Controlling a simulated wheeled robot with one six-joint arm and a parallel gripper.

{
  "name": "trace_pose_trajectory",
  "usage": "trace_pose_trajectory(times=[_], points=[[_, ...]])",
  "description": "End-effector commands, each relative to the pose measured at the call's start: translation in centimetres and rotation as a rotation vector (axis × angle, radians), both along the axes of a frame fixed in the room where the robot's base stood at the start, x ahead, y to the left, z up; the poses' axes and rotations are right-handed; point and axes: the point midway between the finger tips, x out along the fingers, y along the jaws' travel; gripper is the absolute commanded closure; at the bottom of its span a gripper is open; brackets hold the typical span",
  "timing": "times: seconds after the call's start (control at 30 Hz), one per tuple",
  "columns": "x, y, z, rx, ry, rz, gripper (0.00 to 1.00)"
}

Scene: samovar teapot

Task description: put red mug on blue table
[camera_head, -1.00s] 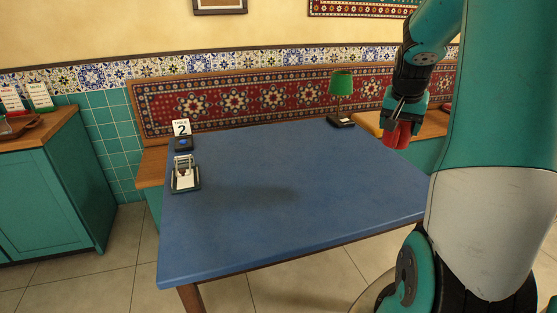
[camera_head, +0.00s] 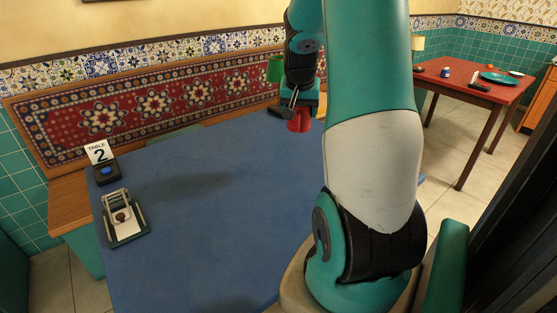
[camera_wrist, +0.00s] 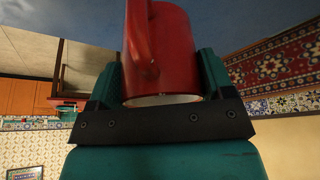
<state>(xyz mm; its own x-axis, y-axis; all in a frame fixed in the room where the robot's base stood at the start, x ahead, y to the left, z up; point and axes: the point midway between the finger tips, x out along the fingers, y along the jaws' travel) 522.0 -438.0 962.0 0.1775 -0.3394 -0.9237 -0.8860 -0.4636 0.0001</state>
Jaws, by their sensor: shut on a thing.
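The red mug (camera_head: 300,121) is held in my gripper (camera_head: 292,102) near the far right part of the blue table (camera_head: 215,220). In the wrist view the red mug (camera_wrist: 163,50) fills the space between the two fingers, with its handle towards the camera. My gripper (camera_wrist: 160,80) is shut on it. The mug's far side is hidden. In the head view the mug overlaps the blue tabletop, and I cannot tell whether its base touches it.
A table-number sign (camera_head: 98,152), a black device with a blue button (camera_head: 107,174) and a clipped holder (camera_head: 122,218) stand at the table's left. A green lamp (camera_head: 275,68) is behind my gripper. A red table (camera_head: 475,85) with dishes stands at right. The table's middle is clear.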

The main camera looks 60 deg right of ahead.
Motion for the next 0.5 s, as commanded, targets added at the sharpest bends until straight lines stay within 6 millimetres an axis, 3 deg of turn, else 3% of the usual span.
trace_pose_trajectory(times=[0.03, 0.3, 0.5], points=[[-0.1, 0.0, -1.7, 0.003, 0.004, 0.0, 0.58], [-0.2, -0.1, -8.8, 0.003, 0.003, -0.003, 0.58], [-0.2, -0.2, -11.6, 0.0, 0.0, -0.004, 0.58]])
